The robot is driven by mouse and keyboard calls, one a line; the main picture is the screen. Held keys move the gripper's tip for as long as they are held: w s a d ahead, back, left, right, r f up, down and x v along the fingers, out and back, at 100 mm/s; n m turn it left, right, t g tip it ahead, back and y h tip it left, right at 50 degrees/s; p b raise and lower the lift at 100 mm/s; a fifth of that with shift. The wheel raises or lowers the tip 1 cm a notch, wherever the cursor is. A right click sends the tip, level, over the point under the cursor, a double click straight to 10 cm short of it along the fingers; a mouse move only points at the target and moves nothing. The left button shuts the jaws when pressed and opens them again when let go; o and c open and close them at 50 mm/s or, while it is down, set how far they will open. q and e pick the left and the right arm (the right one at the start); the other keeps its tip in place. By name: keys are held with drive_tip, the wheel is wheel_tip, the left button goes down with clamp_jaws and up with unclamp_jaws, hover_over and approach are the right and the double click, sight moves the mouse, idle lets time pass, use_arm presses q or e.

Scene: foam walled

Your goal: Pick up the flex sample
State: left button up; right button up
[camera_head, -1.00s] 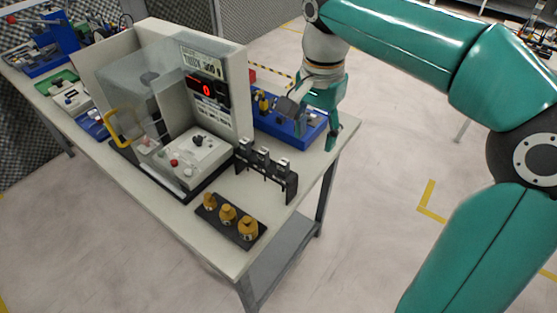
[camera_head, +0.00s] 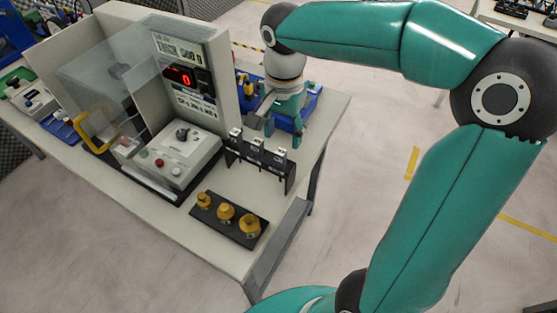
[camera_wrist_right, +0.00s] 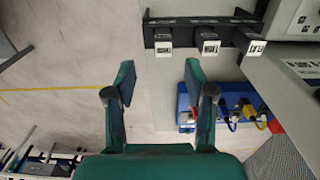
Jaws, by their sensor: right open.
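A black rack (camera_head: 262,166) on the workbench holds three small samples with white labels: one at the left (camera_head: 236,133), one in the middle (camera_head: 257,144) and one at the right (camera_head: 281,156). I cannot read clearly which is the flex sample. The rack also shows at the top of the right wrist view (camera_wrist_right: 188,22), its labels (camera_wrist_right: 208,44) facing me. My right gripper (camera_head: 283,131) is open and empty, just behind the rack. In the wrist view its fingertips (camera_wrist_right: 160,82) are apart from the rack and samples. My left gripper is not in view.
A blue tray (camera_head: 306,105) with fittings lies beside the right gripper. A tester with a clear shield (camera_head: 115,75) and red display (camera_head: 180,77) stands left of the rack. A black base with brass weights (camera_head: 227,217) lies in front. The bench edge is close on the right.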

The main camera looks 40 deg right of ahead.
sight(281, 152)
wheel_tip(281, 152, down, 2)
drive_tip(key=shift+s+f, duration=0.1)
drive_tip(key=shift+f, duration=0.05)
drive_tip(key=shift+w+f+p, duration=0.2)
drive_tip(key=shift+f+p, duration=0.25)
drive_tip(key=shift+f, duration=2.15)
clamp_jaws()
